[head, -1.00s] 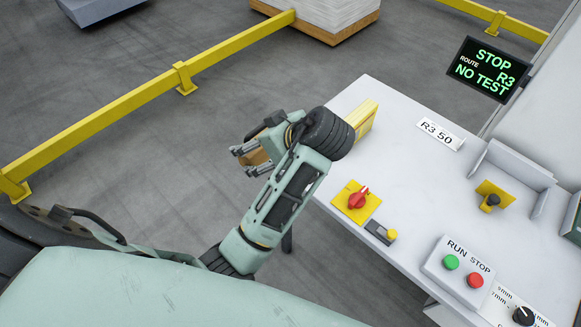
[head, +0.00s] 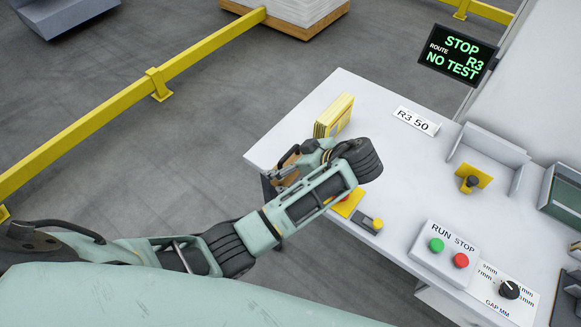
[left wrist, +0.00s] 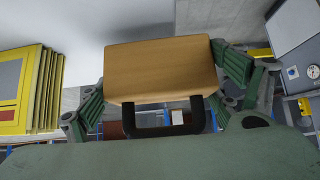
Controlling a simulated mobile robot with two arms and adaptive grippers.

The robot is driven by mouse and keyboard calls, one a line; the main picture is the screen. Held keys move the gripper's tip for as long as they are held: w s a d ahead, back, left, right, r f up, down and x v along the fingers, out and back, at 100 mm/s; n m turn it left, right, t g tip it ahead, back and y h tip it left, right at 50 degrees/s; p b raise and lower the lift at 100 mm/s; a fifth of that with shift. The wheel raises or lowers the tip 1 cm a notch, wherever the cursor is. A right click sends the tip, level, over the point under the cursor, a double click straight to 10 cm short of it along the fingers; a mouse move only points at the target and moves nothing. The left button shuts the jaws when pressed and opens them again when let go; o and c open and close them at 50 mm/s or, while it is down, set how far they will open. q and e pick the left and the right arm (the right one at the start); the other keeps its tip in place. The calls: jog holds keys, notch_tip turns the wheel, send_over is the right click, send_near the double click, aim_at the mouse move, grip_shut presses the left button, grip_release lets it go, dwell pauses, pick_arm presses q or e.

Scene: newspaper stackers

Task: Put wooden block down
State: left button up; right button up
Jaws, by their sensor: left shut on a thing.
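The wooden block (left wrist: 160,66) is light brown and box-shaped. In the left wrist view it sits between the two green ridged fingers of my left gripper (left wrist: 163,84), which is shut on it. In the head view my left gripper (head: 283,172) is at the left edge of the white table (head: 390,170), and only a small brown part of the block (head: 289,157) shows. My gripper and arm hide the rest. I cannot tell whether the block touches the table. My right gripper is in neither view.
A yellow stack of folders (head: 334,116) stands close beyond my left gripper. A yellow switch plate (head: 346,203) lies partly under my arm. A label (head: 416,121), a grey bracket (head: 490,155) and a run/stop box (head: 448,252) are farther right. A yellow rail (head: 110,103) crosses the floor.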

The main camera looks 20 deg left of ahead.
pick_arm(q)
jog(key=shift+a+f, duration=0.1)
jog(key=shift+f, duration=0.85)
jog(key=o, duration=1.3)
jog(key=shift+c, duration=0.2)
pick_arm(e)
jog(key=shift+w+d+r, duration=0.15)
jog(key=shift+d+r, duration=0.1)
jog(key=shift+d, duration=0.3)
